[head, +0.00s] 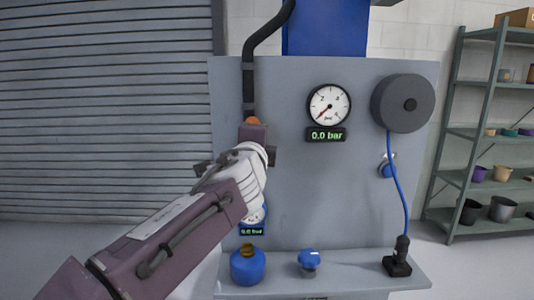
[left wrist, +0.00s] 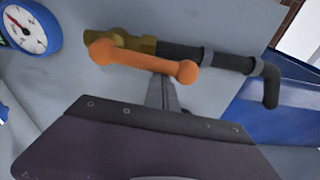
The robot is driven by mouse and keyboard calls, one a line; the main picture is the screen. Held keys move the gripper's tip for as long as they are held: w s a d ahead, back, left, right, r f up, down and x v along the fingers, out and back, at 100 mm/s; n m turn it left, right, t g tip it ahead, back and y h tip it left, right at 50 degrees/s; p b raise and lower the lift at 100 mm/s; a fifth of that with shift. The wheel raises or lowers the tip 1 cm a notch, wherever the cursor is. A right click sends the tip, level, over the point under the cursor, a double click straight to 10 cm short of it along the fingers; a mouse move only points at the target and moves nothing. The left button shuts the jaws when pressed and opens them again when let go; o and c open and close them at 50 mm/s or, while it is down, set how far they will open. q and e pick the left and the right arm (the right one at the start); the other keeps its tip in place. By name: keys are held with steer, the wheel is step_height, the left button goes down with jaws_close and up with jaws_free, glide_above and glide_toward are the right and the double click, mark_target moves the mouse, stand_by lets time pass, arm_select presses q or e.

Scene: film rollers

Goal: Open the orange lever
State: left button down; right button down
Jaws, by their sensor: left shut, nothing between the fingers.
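The orange lever (left wrist: 140,59) shows in the left wrist view, in front of a brass valve (left wrist: 128,42) on a black pipe. It lies roughly along the line of the pipe. My left gripper (left wrist: 163,88) is shut and empty, with its fingertips close to the lever's middle; I cannot tell whether they touch it. In the head view only a small orange part of the lever (head: 253,120) shows above my left gripper (head: 253,132), and the arm hides the rest. My right gripper is not in view.
The grey panel carries a pressure gauge (head: 329,104) above a display reading 0.0 bar, and a dark round reel (head: 403,103) with a blue hose. A shelf below holds a blue bottle (head: 247,266) and a blue knob (head: 309,260). Storage shelves (head: 470,130) stand at right.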

arm_select(q)
steer(key=shift+a+r+n+b, duration=0.1)
steer(key=shift+a+n+b, duration=0.35)
steer(key=shift+n, duration=0.25)
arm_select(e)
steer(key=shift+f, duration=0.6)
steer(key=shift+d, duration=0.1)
